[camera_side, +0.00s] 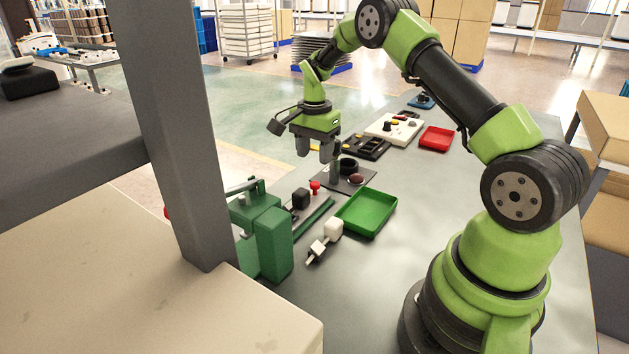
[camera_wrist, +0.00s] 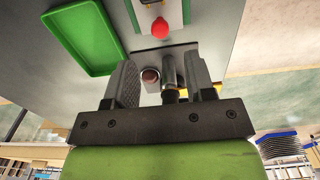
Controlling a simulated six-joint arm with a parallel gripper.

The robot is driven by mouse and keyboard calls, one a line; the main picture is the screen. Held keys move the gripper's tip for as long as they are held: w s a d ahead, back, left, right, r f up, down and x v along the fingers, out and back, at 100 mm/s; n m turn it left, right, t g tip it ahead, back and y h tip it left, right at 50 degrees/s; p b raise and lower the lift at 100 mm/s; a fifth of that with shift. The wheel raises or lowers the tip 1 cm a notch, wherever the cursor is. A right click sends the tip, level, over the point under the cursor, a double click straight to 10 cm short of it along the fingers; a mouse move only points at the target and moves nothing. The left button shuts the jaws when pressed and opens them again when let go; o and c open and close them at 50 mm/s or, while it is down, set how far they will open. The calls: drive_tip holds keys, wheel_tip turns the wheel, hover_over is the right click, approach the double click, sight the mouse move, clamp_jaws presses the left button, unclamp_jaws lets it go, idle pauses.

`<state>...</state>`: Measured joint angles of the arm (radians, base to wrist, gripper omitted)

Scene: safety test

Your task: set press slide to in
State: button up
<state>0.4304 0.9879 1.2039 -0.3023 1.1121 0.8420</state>
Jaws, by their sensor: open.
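A green press (camera_side: 268,235) stands at the left of the table. Beside it, toward my gripper, is a slide assembly with a green rail (camera_side: 316,214), a black block (camera_side: 301,198) and a red ball knob (camera_side: 315,186). The red knob also shows at the top of the wrist view (camera_wrist: 160,28). My gripper (camera_side: 315,154) is open and points down, above and beyond the knob, apart from it. In the wrist view my gripper (camera_wrist: 163,75) frames a dark post (camera_wrist: 170,82) and a brown dome (camera_wrist: 150,75). I cannot tell how far in the slide is.
A green tray (camera_side: 366,213) lies right of the slide. A white-and-dark part (camera_side: 333,229) lies in front of it. A dark plate (camera_side: 337,184) with a post, ring and dome is under my gripper. Farther back are a white panel (camera_side: 394,129) and a red tray (camera_side: 435,138).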

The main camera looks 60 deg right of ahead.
sight(314, 183)
wheel_tip(314, 183, down, 8)
drive_tip(key=shift+r, duration=0.1)
drive_tip(key=shift+a, duration=0.1)
clamp_jaws()
